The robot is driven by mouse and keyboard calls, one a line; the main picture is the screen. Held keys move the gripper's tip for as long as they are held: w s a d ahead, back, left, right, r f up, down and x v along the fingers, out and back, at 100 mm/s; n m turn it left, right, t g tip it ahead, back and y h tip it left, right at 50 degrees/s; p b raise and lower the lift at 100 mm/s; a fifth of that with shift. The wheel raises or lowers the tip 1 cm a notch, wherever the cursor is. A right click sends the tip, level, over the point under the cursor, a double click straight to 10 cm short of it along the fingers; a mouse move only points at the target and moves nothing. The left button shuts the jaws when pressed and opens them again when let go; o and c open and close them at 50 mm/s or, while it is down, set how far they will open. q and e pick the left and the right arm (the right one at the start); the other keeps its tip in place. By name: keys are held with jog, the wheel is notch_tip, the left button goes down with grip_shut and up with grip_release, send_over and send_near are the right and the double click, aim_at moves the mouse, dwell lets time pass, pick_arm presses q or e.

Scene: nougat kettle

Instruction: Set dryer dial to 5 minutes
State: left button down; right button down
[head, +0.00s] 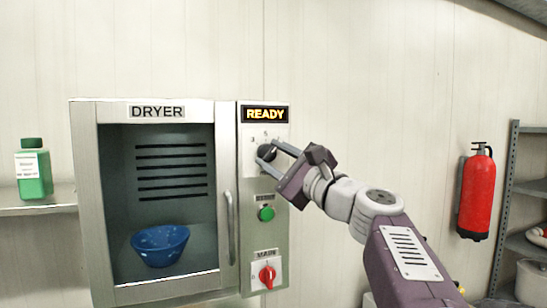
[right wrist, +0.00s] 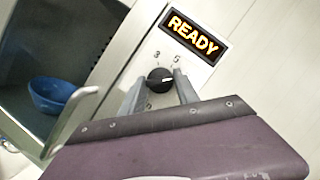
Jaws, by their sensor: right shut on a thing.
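The dryer (head: 84,180) stands at the left in the head view, with a control panel on its right side. Its dark round dial (right wrist: 159,79) has a white mark pointing right in the right wrist view, somewhat clockwise of the printed 5 (right wrist: 176,58). A 3 (right wrist: 156,55) is printed to the left of the 5. My right gripper (head: 269,153) is shut on the dial, one finger on each side. The fingers hide part of the scale. My left gripper is not in view.
The lit display (head: 265,115) above the dial reads READY. A green button (head: 266,214) and a red knob (head: 267,277) are below. A blue bowl (head: 160,245) sits inside the dryer behind its door handle (head: 230,228). A fire extinguisher (head: 476,195) hangs at the right.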

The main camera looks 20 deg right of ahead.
jog(key=n, duration=0.2)
jog(key=n+g+y, duration=0.1)
jog(key=n, duration=0.1)
jog(key=shift+d+r+g, duration=0.1)
jog(key=shift+r+g, duration=0.1)
jog(key=shift+g, duration=0.1)
jog(key=shift+r+n+g+p, duration=0.1)
jog(key=shift+n+g+p, duration=0.8)
jog(key=shift+n, duration=1.5)
jog(key=c, duration=0.9)
grip_release()
jog(key=b+v, duration=0.3)
jog(key=v, duration=0.6)
